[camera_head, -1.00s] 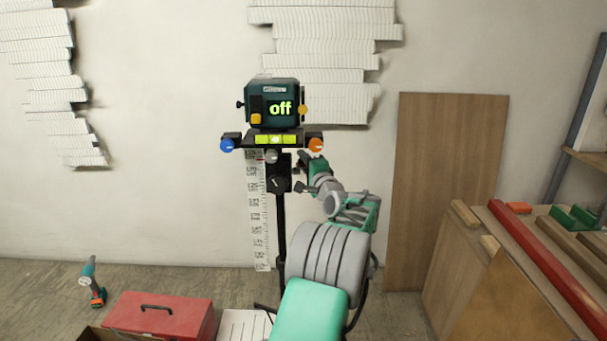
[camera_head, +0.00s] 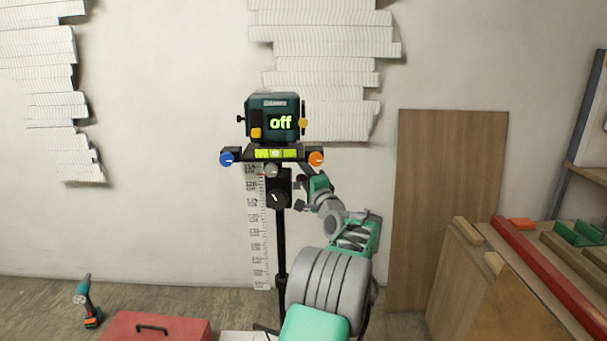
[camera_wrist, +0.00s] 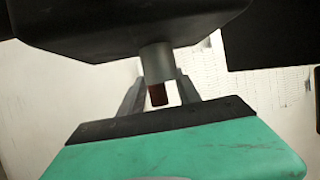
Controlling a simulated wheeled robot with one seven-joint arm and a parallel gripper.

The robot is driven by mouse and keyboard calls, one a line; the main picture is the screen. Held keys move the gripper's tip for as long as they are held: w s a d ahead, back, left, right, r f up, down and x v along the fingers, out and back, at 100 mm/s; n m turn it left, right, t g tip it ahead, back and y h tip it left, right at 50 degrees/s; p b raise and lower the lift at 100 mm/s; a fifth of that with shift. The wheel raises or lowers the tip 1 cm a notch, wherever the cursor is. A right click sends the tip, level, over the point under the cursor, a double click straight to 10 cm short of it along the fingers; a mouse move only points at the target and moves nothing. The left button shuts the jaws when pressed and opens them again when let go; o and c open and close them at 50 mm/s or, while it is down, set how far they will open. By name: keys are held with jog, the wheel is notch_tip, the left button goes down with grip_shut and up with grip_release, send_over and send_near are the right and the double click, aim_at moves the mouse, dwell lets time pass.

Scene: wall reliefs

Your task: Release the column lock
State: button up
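A dark teal laser unit (camera_head: 272,119) reading "off" sits on top of a black column (camera_head: 281,240). Below it, a black block (camera_head: 289,185) on the column carries a dark round knob (camera_head: 277,198) with a pale mark; which part is the column lock is not labelled. A grey knob (camera_head: 271,170) sits just above. My gripper (camera_head: 300,194) is open, just right of the block. In the wrist view, my two grey fingers (camera_wrist: 160,97) stand apart, with a grey cylinder with a red-brown end (camera_wrist: 157,70) showing between them; contact cannot be told.
A blue knob (camera_head: 227,158) and an orange knob (camera_head: 316,158) flank a green level vial (camera_head: 275,153). A measuring scale (camera_head: 259,230) stands behind the column. A red toolbox (camera_head: 155,328) and a drill (camera_head: 86,303) are on the floor at left. A wooden bench (camera_head: 500,290) stands at right.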

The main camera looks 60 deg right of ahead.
jog(key=v, duration=0.7)
jog(key=shift+s+a, duration=0.25)
jog(key=shift+a, duration=0.05)
jog(key=shift+f, duration=0.15)
